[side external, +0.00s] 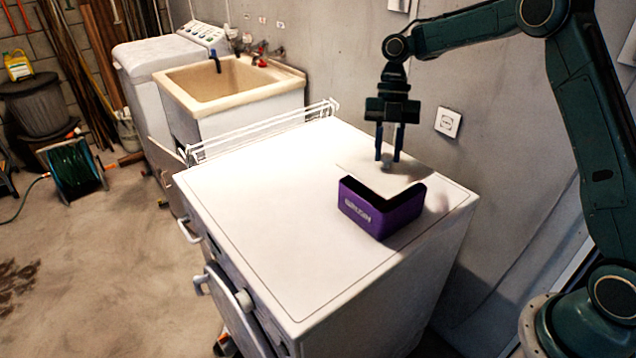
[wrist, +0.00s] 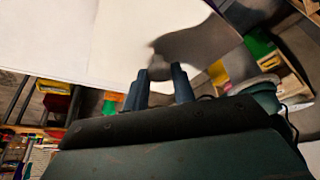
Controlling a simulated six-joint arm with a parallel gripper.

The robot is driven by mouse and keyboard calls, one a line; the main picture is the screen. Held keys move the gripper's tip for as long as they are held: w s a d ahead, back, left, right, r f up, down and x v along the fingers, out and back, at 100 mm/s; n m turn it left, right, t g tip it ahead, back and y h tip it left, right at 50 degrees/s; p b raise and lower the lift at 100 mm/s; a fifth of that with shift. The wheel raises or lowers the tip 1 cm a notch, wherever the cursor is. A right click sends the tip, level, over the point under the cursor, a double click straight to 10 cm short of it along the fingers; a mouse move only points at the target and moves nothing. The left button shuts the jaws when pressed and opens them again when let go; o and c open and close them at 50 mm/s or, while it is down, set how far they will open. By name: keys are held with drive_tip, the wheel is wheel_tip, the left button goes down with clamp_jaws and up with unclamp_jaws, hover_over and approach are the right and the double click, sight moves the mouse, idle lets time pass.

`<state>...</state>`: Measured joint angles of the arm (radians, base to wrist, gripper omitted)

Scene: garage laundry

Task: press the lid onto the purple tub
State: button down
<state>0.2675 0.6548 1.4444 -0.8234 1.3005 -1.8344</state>
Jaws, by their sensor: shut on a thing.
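The purple tub (side external: 380,217) stands on the white top of the machine, near its right side, with pale lettering on its front. The white lid (side external: 377,182) is a flat square plate above the tub. A dark gap shows between the lid's front edges and the tub's rim, so the lid is not flush there. My gripper (side external: 387,158) points down and is shut on the lid's small grey knob. In the wrist view the fingers (wrist: 158,85) pinch the knob, with the pale lid (wrist: 130,40) behind it.
The white machine top (side external: 260,200) is clear to the left of the tub. A wire rack (side external: 265,130) runs along its back edge. The grey wall with a socket (side external: 448,122) is close behind the gripper. A beige sink (side external: 230,85) stands further back.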

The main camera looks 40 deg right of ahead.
drive_tip(key=shift+f, duration=1.2)
drive_tip(key=shift+f, duration=0.65)
idle(2.1)
drive_tip(key=c, duration=0.6)
unclamp_jaws()
drive_tip(key=shift+r, duration=0.15)
drive_tip(key=shift+r, duration=3.35)
clamp_jaws()
